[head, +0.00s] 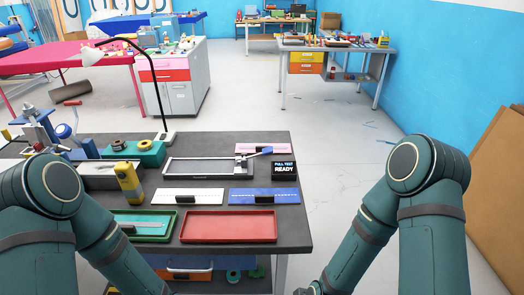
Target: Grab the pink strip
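A flat pink strip (277,149), with a dark block on it, appears to lie at the back right of the dark workbench (222,148). It is partly hidden behind the blue handle (258,152) of a framed device (207,168) and the small black display (285,171). Both of my arms are in view, one at each side, bent downward.
A white strip (175,195) and a blue strip (280,196) lie in front of the device. A red tray (229,226) and a green tray (154,232) sit at the front edge. A lamp (93,56) stands behind. Open floor (340,150) lies to the right.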

